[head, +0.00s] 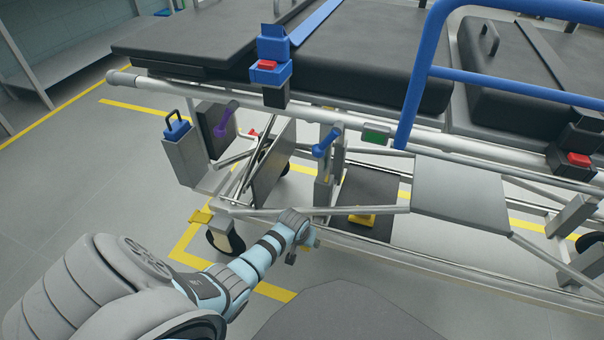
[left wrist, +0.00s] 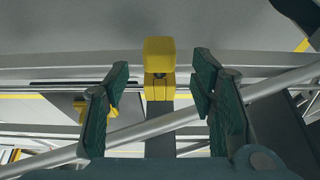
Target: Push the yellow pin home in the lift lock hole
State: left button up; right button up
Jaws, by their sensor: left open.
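A yellow pin (left wrist: 158,52) with a blocky head is in the left wrist view, in front of a grey rail. My left gripper (left wrist: 161,66) is open, one finger on each side of the pin, with a visible gap at both sides. How far the pin lies beyond the fingertips is unclear. In the head view my left gripper (head: 301,238) is at the lower frame of the stretcher, and I cannot make out the pin there. The lift lock hole is not discernible, so the pin's depth in it cannot be told. My right gripper is not in view.
A dark plate (head: 381,190) with a yellow block (head: 362,219) lies right of my gripper. A yellow pedal (head: 201,216) and caster wheel (head: 226,240) are left.

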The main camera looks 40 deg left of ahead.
pick_arm(q)
jog(key=v, duration=1)
